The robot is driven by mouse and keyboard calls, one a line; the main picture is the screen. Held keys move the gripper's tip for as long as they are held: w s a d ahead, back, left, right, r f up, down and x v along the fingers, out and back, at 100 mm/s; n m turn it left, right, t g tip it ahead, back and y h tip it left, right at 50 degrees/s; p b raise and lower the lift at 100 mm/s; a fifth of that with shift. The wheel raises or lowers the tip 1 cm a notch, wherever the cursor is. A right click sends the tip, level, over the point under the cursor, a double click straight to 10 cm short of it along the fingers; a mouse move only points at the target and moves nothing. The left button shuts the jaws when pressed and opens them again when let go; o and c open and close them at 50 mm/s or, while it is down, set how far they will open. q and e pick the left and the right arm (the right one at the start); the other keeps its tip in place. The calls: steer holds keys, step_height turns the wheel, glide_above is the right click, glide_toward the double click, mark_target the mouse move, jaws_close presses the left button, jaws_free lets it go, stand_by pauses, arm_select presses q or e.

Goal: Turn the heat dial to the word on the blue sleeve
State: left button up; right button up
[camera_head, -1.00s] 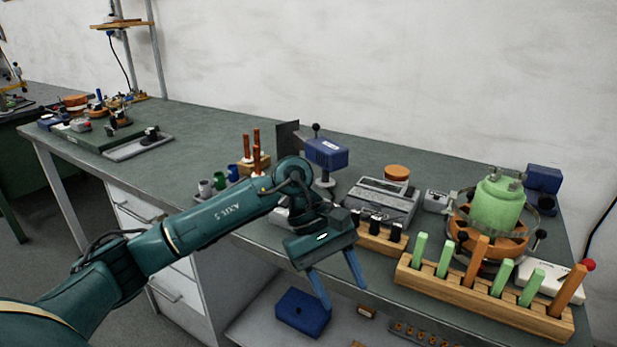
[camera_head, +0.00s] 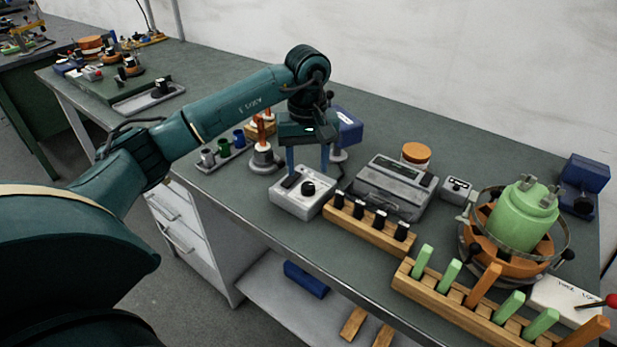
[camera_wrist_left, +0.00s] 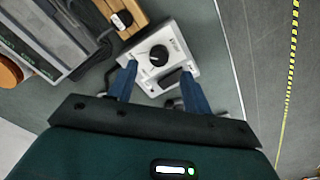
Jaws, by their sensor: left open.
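The heat dial appears to be the black round knob (camera_head: 308,188) on a small white box (camera_head: 290,203) near the bench's front edge. In the left wrist view the knob (camera_wrist_left: 159,55) sits on the white box's face, just beyond the fingertips. My left gripper (camera_head: 308,168) is open and empty, fingers pointing down, above the back of the box. It also shows in the left wrist view (camera_wrist_left: 158,74). A blue block (camera_head: 348,126) on a stand is partly behind the gripper, and a small blue cup (camera_head: 239,138) stands left. I cannot tell which is the blue sleeve; no word is readable.
A wooden block with black-topped pegs (camera_head: 368,226) stands right of the white box. Behind it is a grey device (camera_head: 392,186). A rack of green and orange sticks (camera_head: 445,300) and a green pot (camera_head: 522,215) are farther right. A stand (camera_head: 264,160) is close left.

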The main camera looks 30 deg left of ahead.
mark_target(308, 185)
arm_select(q)
step_height(308, 185, down, 5)
steer(key=shift+f, duration=0.1)
stand_by(0.3)
steer(key=c, duration=1)
